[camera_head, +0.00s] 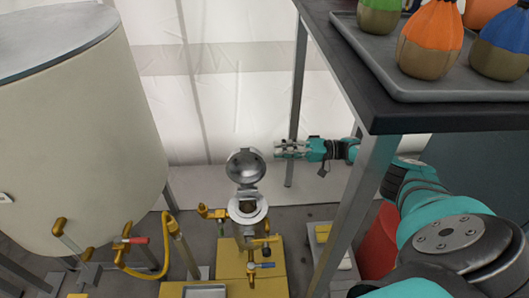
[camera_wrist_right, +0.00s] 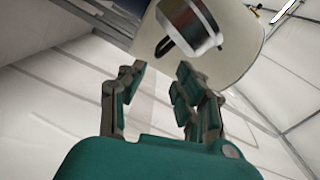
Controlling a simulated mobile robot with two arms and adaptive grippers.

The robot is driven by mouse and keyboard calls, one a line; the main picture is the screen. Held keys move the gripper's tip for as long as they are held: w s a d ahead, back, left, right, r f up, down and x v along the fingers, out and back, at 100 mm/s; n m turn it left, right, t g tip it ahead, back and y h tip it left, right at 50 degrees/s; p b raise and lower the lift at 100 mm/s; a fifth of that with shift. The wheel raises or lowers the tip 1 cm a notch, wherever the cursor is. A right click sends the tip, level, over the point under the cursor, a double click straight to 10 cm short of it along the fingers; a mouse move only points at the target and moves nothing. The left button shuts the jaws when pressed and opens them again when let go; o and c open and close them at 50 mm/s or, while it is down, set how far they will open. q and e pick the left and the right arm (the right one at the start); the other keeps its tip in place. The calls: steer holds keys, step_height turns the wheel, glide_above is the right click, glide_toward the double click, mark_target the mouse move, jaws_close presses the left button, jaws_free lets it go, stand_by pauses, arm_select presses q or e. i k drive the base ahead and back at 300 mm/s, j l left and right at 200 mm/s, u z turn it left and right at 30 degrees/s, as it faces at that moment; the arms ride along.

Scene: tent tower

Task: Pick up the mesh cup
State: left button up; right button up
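No mesh cup can be made out clearly. In the head view a small silver metal vessel (camera_head: 247,214) stands upright with its round lid (camera_head: 245,166) swung open behind it. Its mouth shows a dark brownish inside, and I cannot tell whether a mesh cup sits there. My right gripper (camera_head: 280,150) is to the right of the raised lid and a little above it, pointing left. In the right wrist view the fingers of my right gripper (camera_wrist_right: 158,80) are spread with nothing between them. A round silver metal part (camera_wrist_right: 188,24) shows beyond them. My left gripper is not in view.
A large cream tank (camera_head: 80,130) with brass taps fills the left. Yellow blocks (camera_head: 235,265) and valves surround the vessel.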

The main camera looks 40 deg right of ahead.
mark_target(246, 206)
steer(key=k, duration=1.5)
